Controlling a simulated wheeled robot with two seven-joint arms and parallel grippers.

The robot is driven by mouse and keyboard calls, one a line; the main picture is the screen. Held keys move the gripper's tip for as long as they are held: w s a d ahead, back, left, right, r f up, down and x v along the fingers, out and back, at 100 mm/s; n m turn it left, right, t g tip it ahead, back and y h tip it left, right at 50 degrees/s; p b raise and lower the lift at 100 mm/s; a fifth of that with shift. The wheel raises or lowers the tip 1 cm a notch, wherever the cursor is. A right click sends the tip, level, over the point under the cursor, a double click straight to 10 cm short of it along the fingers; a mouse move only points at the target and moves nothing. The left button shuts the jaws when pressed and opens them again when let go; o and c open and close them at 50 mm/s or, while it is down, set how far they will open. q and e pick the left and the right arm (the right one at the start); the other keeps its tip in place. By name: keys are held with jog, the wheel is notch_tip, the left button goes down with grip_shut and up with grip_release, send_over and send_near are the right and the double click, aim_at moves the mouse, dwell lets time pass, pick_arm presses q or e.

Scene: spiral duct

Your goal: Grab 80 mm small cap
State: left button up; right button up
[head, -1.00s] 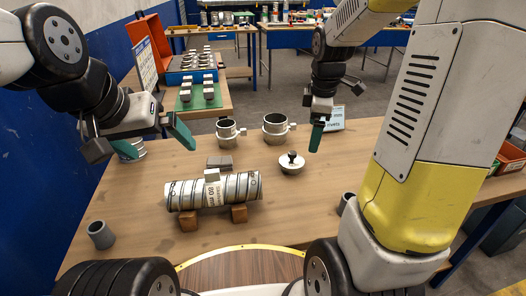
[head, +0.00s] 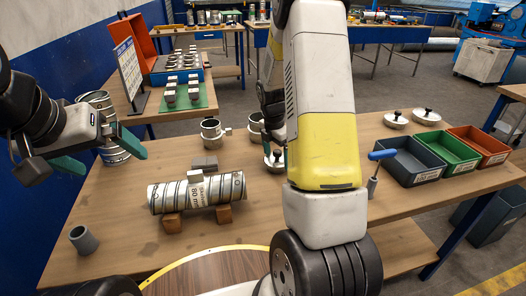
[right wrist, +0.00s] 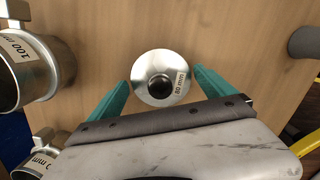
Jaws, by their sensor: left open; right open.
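The 80 mm small cap (right wrist: 151,69) is a round silver disc with a black knob and an "80 mm" label. In the right wrist view it lies on the wooden table between the green fingers of my right gripper (right wrist: 158,92), which is open. I cannot tell whether the fingers touch it. In the head view the cap (head: 275,164) is partly hidden by my right arm. My left gripper (head: 105,158) is open and empty above the left part of the table.
A spiral duct (head: 190,193) rests on wooden blocks. Metal collars (head: 212,134) stand behind it. Larger caps (head: 396,120) lie at the right, near the dark blue (head: 405,168), green (head: 448,150) and orange (head: 480,144) bins.

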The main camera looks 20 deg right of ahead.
jog(key=shift+d+f, duration=0.1)
jog(key=shift+f, duration=0.6)
jog(key=c, duration=1.4)
